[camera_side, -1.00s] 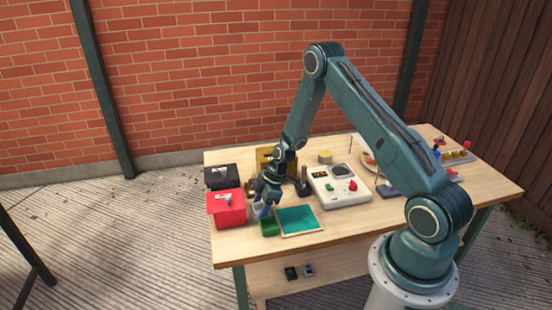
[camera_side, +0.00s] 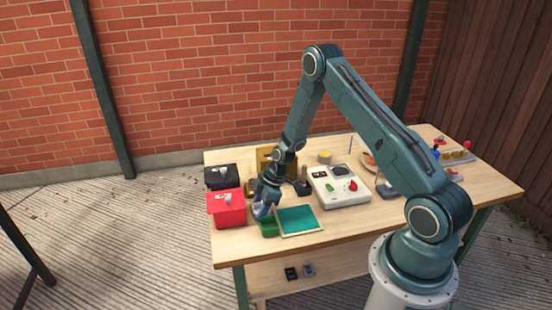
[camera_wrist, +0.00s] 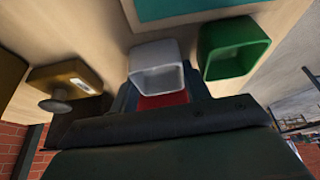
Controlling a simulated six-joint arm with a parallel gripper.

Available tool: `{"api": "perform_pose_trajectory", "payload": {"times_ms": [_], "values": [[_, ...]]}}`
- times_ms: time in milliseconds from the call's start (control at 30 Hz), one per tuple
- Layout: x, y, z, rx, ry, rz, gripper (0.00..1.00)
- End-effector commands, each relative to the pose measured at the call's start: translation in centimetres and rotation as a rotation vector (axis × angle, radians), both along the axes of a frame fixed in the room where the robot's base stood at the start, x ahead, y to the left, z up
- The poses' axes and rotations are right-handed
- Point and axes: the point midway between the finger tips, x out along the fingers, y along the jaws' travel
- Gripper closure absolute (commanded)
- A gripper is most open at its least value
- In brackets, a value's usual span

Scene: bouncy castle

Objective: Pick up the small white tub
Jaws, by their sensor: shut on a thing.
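The small white tub (camera_wrist: 158,54) is square with an open mouth. In the wrist view it sits between the dark fingers of my gripper (camera_wrist: 162,97). In the side view the tub (camera_side: 260,211) shows only partly beneath my gripper (camera_side: 264,203), at the left front of the table. My gripper is shut on the tub. Whether the tub's base touches the table is hard to tell.
A green tub (camera_side: 268,228) stands close to the right of the white one. A red box (camera_side: 226,211) is close on the left, with a black box (camera_side: 221,177) behind it. A teal panel (camera_side: 298,219) lies to the right.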

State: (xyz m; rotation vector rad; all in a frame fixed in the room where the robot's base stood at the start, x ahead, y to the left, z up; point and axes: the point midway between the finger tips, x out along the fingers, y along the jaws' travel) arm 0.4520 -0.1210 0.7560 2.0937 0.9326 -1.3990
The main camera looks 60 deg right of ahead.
Motion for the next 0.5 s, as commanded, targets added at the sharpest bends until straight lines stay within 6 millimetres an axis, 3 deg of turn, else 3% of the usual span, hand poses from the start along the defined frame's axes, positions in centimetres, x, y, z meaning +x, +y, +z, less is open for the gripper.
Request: {"api": "perform_pose_trajectory", "payload": {"times_ms": [267, 500], "values": [[0.0, 0.0, 0.8, -0.001, -0.001, 0.0, 0.76], [0.0, 0.0, 3.0, -0.001, -0.002, 0.0, 0.76]]}}
